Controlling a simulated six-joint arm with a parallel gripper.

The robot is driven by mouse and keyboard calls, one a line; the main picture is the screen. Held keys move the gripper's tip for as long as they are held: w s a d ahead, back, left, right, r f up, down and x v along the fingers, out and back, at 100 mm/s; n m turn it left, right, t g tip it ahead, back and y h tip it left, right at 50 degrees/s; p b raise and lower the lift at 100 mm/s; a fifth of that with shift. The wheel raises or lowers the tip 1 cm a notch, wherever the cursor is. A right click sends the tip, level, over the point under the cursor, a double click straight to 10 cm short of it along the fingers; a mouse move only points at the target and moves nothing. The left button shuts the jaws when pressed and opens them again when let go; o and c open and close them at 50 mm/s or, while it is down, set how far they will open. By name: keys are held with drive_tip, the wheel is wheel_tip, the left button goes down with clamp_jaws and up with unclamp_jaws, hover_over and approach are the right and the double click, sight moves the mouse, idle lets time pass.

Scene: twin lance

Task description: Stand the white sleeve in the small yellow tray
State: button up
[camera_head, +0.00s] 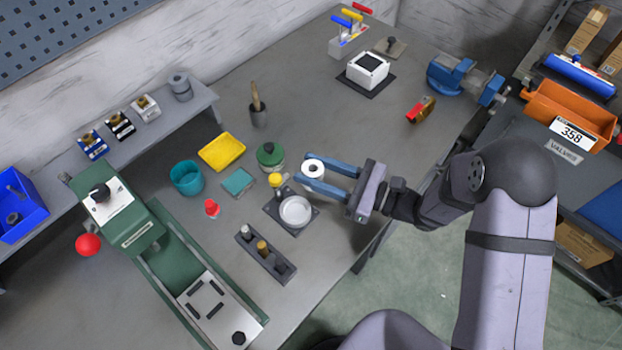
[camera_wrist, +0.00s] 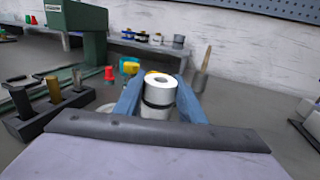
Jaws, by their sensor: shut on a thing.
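The white sleeve (camera_head: 313,167) is a short white cylinder with a hole in its top. My gripper (camera_head: 318,178) is shut on it, with one blue finger on each side. In the wrist view the sleeve (camera_wrist: 160,89) stands upright between the fingers, with a dark band around it. Whether its base touches anything is hidden. The small yellow tray (camera_head: 221,151) lies on the bench to the left of my gripper in the head view, and it looks empty.
A green round jar (camera_head: 270,156), a teal cup (camera_head: 186,178), a teal pad (camera_head: 238,182) and a red piece (camera_head: 211,208) lie near the tray. A white dish (camera_head: 295,211) on a dark base is below my gripper. A brush pot (camera_head: 258,114) stands behind.

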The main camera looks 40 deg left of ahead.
drive_tip(key=shift+f+p, duration=0.3)
drive_tip(key=shift+f, duration=2.05)
drive_tip(key=shift+f, duration=0.2)
drive_tip(key=o, duration=1.1)
drive_tip(key=shift+r, duration=0.15)
drive_tip(key=shift+d, duration=0.1)
drive_tip(key=b+v, duration=0.3)
drive_tip(key=v, duration=0.8)
drive_tip(key=shift+w+d+r, duration=0.1)
drive_tip(key=shift+d, duration=0.25)
